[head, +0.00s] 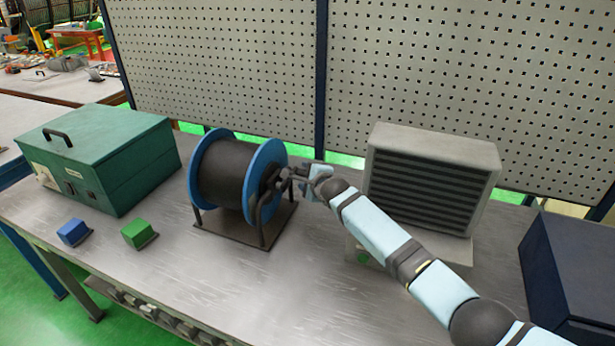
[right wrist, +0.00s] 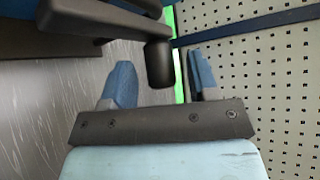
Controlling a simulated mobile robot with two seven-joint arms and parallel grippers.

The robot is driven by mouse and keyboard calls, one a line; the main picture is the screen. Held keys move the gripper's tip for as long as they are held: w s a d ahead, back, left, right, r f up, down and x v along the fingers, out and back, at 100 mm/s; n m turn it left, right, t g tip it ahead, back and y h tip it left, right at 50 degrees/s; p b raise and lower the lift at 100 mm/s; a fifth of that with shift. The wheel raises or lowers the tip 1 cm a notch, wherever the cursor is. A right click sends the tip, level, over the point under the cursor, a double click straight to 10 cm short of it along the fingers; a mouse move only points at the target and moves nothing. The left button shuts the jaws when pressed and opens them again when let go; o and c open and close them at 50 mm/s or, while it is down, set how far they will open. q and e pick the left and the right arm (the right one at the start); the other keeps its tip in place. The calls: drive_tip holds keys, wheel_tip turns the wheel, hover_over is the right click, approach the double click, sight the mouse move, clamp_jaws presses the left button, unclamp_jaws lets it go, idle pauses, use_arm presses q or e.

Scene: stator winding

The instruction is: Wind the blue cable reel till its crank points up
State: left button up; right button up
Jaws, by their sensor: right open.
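The blue cable reel (head: 264,170) stands on a dark metal stand on the workbench, with two blue flanges and dark cable wound between them. Its dark crank is on the right side, partly hidden by my gripper in the head view; which way it points is hard to tell there. My right gripper (head: 292,178) is at the crank. In the right wrist view the open gripper (right wrist: 162,70) has its two blue fingers apart, and the black crank handle (right wrist: 159,62) reaches between them. Whether either finger touches it is not clear. My left gripper is not in view.
A green box (head: 128,160) stands left of the reel. Small blue (head: 72,232) and green (head: 138,232) blocks sit in front. A grey vented unit (head: 430,180) stands behind my right arm, and a dark box (head: 575,265) at the right. A perforated panel (head: 230,60) rises behind the bench.

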clamp_jaws()
drive_tip(key=shift+s+a+r+n+t+y+b, duration=0.1)
drive_tip(key=shift+s+r+n+t+y+b, duration=0.15)
drive_tip(key=shift+r+n+t+b, duration=0.5)
drive_tip(key=shift+s+a+r+n+t+y+b, duration=0.1)
drive_tip(key=shift+s+r+n+t+y+b, duration=0.2)
drive_tip(key=shift+n+t+b, duration=0.65)
drive_tip(key=shift+s+r+n+t+y+b, duration=0.2)
drive_tip(key=shift+r+n+t+b, duration=0.4)
drive_tip(key=shift+b, duration=0.5)
drive_tip(key=shift+r, duration=0.1)
